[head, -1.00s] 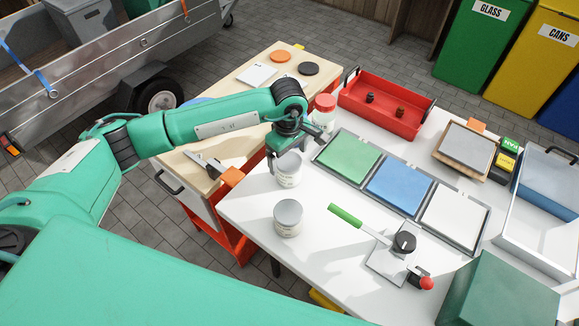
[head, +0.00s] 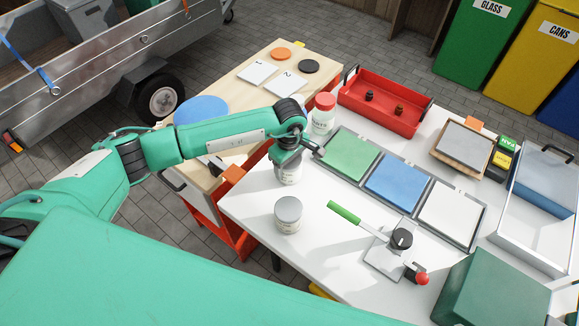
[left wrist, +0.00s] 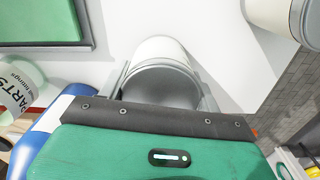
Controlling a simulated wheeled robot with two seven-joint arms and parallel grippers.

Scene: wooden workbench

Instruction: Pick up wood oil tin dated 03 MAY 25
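Two pale tins with grey lids stand on the white table. The near tin (head: 289,215) is upright and clear of my gripper. The other tin (head: 290,174) stands farther back, with its top largely hidden by my left gripper (head: 287,158). In the left wrist view this tin (left wrist: 160,52) is straight ahead, its grey lid toward the camera, with thin finger edges at either side of it. The gripper looks open around the lid; firm contact cannot be made out. The other tin (left wrist: 284,18) shows at top right. No date is legible. My right gripper is out of view.
A red-lidded jar (head: 323,116) stands close behind the gripper, near a red tray (head: 385,112). Green, blue and white panels (head: 398,184) lie to the right. A green-handled tool (head: 345,213) lies in front of them. Table space around the near tin is clear.

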